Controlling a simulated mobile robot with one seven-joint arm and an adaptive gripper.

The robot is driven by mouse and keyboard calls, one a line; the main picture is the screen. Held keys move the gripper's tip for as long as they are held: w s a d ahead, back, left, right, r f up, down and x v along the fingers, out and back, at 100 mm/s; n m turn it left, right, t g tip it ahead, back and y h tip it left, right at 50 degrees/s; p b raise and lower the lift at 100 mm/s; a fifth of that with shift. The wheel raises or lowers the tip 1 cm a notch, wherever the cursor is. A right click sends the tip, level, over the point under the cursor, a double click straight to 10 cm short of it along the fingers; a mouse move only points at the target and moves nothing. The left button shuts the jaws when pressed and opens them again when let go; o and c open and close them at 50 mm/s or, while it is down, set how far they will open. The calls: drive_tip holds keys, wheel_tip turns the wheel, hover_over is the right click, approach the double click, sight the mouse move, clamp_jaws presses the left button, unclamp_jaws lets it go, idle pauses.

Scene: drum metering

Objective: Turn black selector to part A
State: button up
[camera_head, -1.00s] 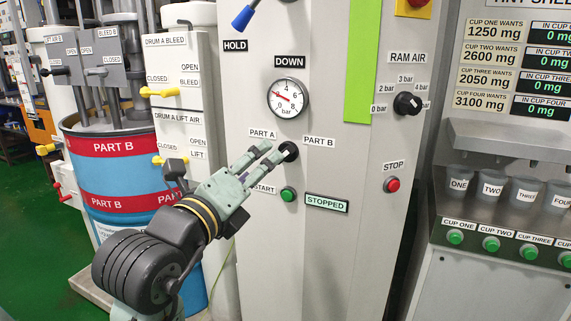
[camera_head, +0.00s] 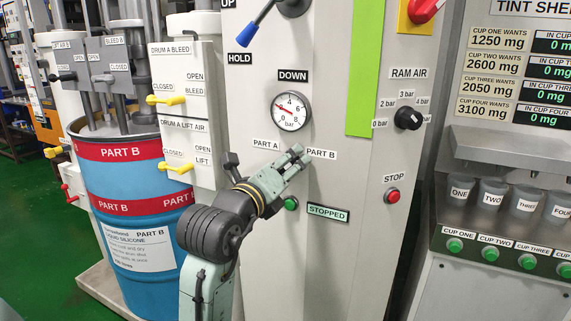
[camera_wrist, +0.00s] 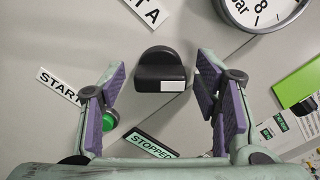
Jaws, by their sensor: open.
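The black selector (camera_wrist: 160,68) is a round knob with a raised bar and a white patch on its lower right side. It shows in the wrist view between the two fingers of my open gripper (camera_wrist: 161,75), with a gap on each side. In the head view my gripper (camera_head: 297,153) covers the selector. The PART A label (camera_head: 265,145) is to its left and the PART B label (camera_head: 321,154) to its right. Part of the PART A label also shows at the top of the wrist view (camera_wrist: 146,12).
The pressure gauge (camera_head: 291,111) is above the selector. The green START button (camera_head: 291,203) and STOPPED display (camera_head: 328,213) are close below my gripper. The red STOP button (camera_head: 392,195) and ram air knob (camera_head: 408,118) are farther right. A blue-handled lever (camera_head: 256,25) is above.

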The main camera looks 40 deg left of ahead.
drive_tip(key=shift+c, duration=0.2)
drive_tip(key=c, duration=1.1)
drive_tip(key=shift+n+b, duration=0.35)
drive_tip(key=shift+n, duration=0.05)
drive_tip(key=n+b, duration=0.1)
drive_tip(key=n, duration=0.1)
drive_tip(key=shift+f+n, duration=0.1)
drive_tip(key=shift+n, duration=0.3)
drive_tip(key=n+b, duration=0.1)
drive_tip(key=n, duration=0.9)
drive_tip(key=shift+n+p, duration=0.45)
drive_tip(key=shift+n, duration=1.85)
